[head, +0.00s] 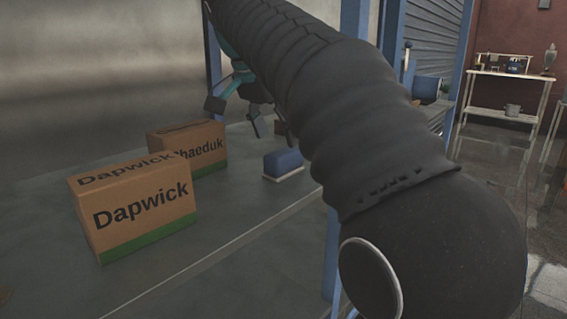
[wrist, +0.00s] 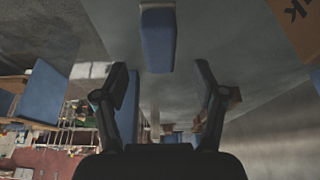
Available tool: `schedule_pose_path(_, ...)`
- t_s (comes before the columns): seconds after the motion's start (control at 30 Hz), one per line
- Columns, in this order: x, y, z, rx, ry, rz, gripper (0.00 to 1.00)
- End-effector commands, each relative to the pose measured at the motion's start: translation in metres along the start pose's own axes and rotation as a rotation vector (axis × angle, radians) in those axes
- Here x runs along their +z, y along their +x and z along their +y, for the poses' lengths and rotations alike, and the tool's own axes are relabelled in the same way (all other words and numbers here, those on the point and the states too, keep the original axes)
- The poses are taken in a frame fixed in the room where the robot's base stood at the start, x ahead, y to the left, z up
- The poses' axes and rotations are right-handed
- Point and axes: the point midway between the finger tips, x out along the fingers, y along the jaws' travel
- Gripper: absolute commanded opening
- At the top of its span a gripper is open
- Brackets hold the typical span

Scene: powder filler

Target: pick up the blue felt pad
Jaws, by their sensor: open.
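The blue felt pad (head: 283,163) is a blue block with a pale base, lying on the grey table near its edge in the head view. In the wrist view the blue pad (wrist: 157,42) shows at top centre, beyond the fingertips and roughly in line with the gap between them. My gripper (head: 237,110) is open and empty, above the table and to the left of the pad in the head view. Both fingers show spread apart in the wrist view (wrist: 160,74). The pad is apart from the fingers.
A Dapwick carton (head: 138,207) and a second carton (head: 203,148) behind it stand left of the pad. A blue post (head: 331,255) stands by the table edge. The table surface (head: 235,205) between cartons and pad is clear. Shelving (head: 508,75) stands far right.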

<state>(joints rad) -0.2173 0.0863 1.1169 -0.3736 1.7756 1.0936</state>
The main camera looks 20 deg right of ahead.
Motion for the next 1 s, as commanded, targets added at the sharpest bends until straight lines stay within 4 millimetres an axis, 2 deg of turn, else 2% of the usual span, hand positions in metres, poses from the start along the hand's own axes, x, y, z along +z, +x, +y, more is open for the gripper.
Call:
schedule_pose_path(0.27, 0.001, 0.016, 0.000, 0.000, -0.001, -0.001, 0.71)
schedule_pose_path(0.6, 0.001, 0.059, 0.000, 0.000, -0.001, -0.001, 0.71)
schedule_pose_path(0.9, 0.001, 0.064, 0.000, -0.002, -0.001, 0.000, 0.71)
schedule_pose_path(0.93, 0.001, 0.064, 0.000, -0.002, -0.001, 0.000, 0.68)
schedule_pose_path(1.0, 0.001, 0.064, 0.000, -0.002, -0.001, 0.000, 0.51)
